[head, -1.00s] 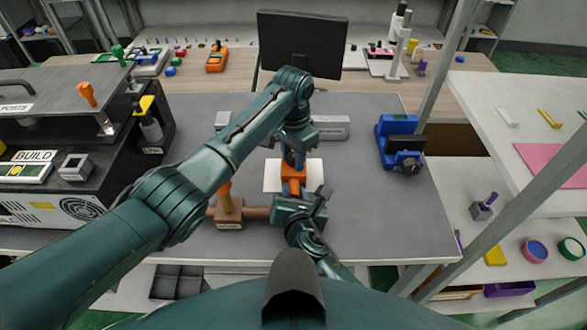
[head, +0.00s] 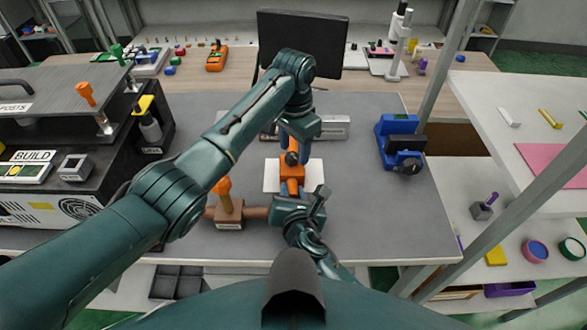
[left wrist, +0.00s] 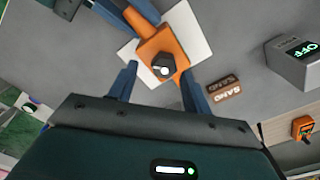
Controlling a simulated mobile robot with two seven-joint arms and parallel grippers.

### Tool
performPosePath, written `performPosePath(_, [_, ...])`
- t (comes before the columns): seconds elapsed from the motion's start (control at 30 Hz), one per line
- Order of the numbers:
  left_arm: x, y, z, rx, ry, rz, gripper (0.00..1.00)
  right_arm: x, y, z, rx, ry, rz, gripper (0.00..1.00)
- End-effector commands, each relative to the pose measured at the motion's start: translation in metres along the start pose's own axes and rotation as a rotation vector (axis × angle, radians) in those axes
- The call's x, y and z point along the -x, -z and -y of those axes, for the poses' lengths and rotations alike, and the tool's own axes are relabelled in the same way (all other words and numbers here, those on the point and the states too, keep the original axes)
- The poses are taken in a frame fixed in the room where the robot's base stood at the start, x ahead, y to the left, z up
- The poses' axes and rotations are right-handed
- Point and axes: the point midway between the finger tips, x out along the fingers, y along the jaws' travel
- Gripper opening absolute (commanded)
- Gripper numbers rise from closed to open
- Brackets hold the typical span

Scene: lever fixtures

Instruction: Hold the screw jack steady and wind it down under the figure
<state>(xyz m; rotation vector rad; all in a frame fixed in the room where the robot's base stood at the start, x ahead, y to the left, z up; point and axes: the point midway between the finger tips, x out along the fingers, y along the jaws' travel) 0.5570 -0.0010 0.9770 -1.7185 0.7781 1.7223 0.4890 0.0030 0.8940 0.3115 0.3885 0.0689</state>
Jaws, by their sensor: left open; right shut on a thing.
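The orange screw jack (head: 292,174) stands on a white sheet (head: 314,174) in the middle of the grey table. It also shows in the left wrist view (left wrist: 158,44), with a dark knob (left wrist: 162,66) on top. My left gripper (head: 293,145) is open above the jack; its two blue fingers (left wrist: 158,88) are apart, clear of the knob. My right gripper (head: 291,189) is shut on the near orange part of the jack; its blue fingers also show in the left wrist view (left wrist: 130,18). I cannot make out a number on the jack.
A brown block with an orange handle (head: 229,210) stands left of my right gripper. A blue device (head: 399,143) stands at the right.

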Motion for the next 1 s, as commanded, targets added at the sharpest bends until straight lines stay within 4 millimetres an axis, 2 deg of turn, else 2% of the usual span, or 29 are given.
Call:
performPosePath(0.17, [0.0109, -0.0003, 0.0013, 0.002, 0.002, -0.001, 0.49, -0.0002, -0.0003, 0.0017, 0.001, 0.004, 0.000, 0.00])
performPosePath(0.47, [0.0119, -0.0004, 0.0020, -0.004, 0.004, -0.001, 0.49, -0.0004, 0.0003, 0.0034, 0.002, 0.008, -0.001, 0.00])
performPosePath(0.57, [0.0123, -0.0002, 0.0024, -0.064, 0.005, -0.002, 0.49, -0.0004, 0.0005, 0.0037, 0.002, 0.009, -0.001, 0.00])
performPosePath(0.67, [0.0127, 0.0001, 0.0034, -0.206, 0.008, -0.002, 0.49, -0.0005, 0.0007, 0.0041, 0.003, 0.009, -0.002, 0.00])
performPosePath(1.0, [0.0129, -0.0001, 0.0050, -0.846, 0.010, 0.000, 0.49, -0.0005, 0.0016, 0.0050, 0.004, 0.012, -0.003, 0.00])
